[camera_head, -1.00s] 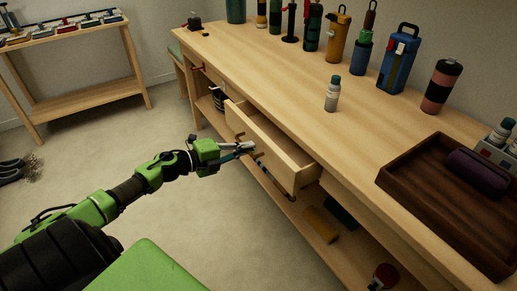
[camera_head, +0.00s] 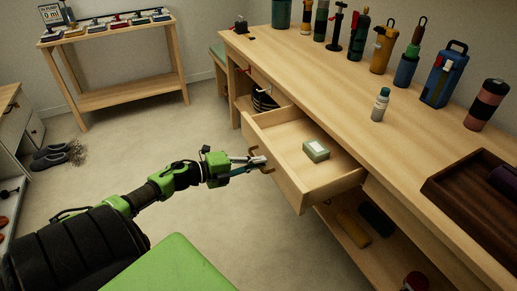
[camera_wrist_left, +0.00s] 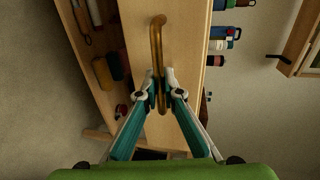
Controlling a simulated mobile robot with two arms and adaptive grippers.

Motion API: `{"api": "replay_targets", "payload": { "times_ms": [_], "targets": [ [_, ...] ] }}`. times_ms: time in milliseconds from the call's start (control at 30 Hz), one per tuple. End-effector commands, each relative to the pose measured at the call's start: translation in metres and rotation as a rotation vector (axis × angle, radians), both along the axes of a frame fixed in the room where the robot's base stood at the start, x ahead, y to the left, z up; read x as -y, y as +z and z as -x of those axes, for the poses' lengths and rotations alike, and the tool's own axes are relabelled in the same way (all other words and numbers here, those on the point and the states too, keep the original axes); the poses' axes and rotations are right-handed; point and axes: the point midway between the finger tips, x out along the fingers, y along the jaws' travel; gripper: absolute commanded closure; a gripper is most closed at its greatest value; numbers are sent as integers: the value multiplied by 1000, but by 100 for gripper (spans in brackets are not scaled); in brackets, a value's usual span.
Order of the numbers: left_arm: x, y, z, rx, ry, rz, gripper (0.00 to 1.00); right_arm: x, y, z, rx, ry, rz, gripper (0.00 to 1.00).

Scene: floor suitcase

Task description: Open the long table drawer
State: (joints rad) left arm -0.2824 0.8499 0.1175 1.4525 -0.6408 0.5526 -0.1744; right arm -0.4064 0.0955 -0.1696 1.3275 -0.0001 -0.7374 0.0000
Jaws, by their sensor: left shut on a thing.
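The long table drawer (camera_head: 285,185) is pulled well out of the wooden table (camera_head: 310,65), and a small green-grey box (camera_head: 316,150) lies inside it. My left gripper (camera_head: 262,162) is at the drawer front, shut on the curved brass-coloured handle (camera_head: 256,152). In the left wrist view, the gripper fingers (camera_wrist_left: 161,85) close around the lower part of the handle (camera_wrist_left: 156,40), and the drawer front (camera_wrist_left: 180,55) fills the middle. My right gripper is not in view.
Bottles stand along the table's back, and a small bottle (camera_head: 380,105) stands nearer. A dark tray (camera_head: 465,190) is at the right. A lower shelf (camera_head: 345,240) holds several items. The floor (camera_head: 210,120) left of the drawer is clear.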

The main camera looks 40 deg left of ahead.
Motion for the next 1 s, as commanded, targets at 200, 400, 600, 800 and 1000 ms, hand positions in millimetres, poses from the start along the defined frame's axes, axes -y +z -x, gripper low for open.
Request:
{"api": "replay_targets", "payload": {
  "times_ms": [200, 400, 600, 800, 1000],
  "targets": [
    [0, 0, 0, -1, 1, -1, 100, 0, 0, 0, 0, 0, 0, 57],
    [0, 0, 0, -1, 1, -1, 86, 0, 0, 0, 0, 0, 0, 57],
    [-1, 0, 1, -1, 1, -1, 86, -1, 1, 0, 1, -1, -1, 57],
    [-8, 2, 20, -5, 1, -2, 86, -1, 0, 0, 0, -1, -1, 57],
    [-22, 9, 54, -5, 1, 0, 86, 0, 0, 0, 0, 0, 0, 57]
  ]
}}
